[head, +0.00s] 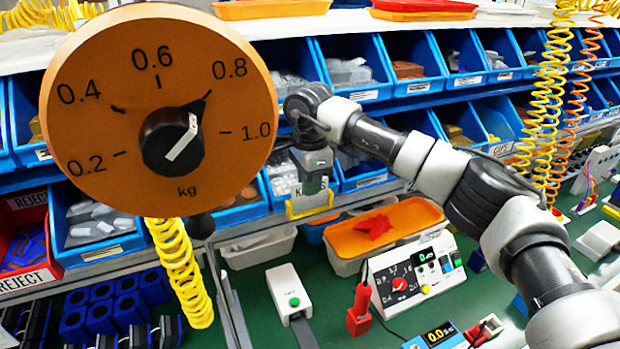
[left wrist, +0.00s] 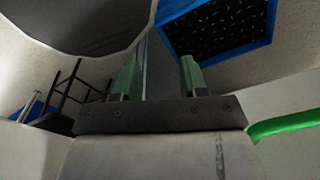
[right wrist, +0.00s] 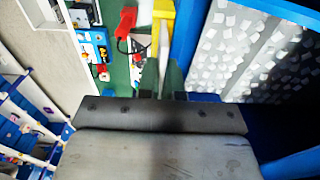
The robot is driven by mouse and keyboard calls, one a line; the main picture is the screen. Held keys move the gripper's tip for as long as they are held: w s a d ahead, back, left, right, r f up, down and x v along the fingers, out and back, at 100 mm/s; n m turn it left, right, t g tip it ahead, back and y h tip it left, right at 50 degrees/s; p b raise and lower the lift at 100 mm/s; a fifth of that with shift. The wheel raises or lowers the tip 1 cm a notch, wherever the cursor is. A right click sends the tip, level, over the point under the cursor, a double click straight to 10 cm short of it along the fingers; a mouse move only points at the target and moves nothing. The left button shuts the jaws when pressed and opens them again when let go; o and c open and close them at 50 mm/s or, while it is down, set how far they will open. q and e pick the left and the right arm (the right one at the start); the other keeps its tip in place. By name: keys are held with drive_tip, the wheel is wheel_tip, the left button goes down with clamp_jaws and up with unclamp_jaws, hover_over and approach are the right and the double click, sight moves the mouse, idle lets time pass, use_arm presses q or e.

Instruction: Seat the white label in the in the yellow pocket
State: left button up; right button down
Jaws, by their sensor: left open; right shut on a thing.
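The white label (head: 297,190) with dark letters shows in the head view, at the yellow pocket (head: 310,208) on the front of the shelf. My right gripper (head: 314,180) is shut on the label from above and covers the middle of its lettering. The label's lower edge is at the pocket; I cannot tell how deep it sits. In the right wrist view the yellow pocket (right wrist: 186,28) is just beyond my fingertips, and the label is seen nearly edge-on. My left gripper (left wrist: 160,76) is open and empty in the left wrist view, and out of the head view.
A large orange dial (head: 100,130) fills the head view's upper left. Blue bins (head: 353,85) line the shelves around the pocket. Below are an orange tray (head: 400,225), a control box (head: 405,285) and a red-handled tool (head: 360,310) on the green bench.

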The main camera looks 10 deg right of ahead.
drive_tip(key=shift+s, duration=0.1)
drive_tip(key=c, duration=1.6)
unclamp_jaws()
drive_tip(key=shift+f, duration=0.1)
drive_tip(key=shift+r, duration=0.3)
wheel_tip(320, 180, up, 12)
drive_tip(key=b, duration=0.3)
drive_tip(key=shift+f, duration=0.1)
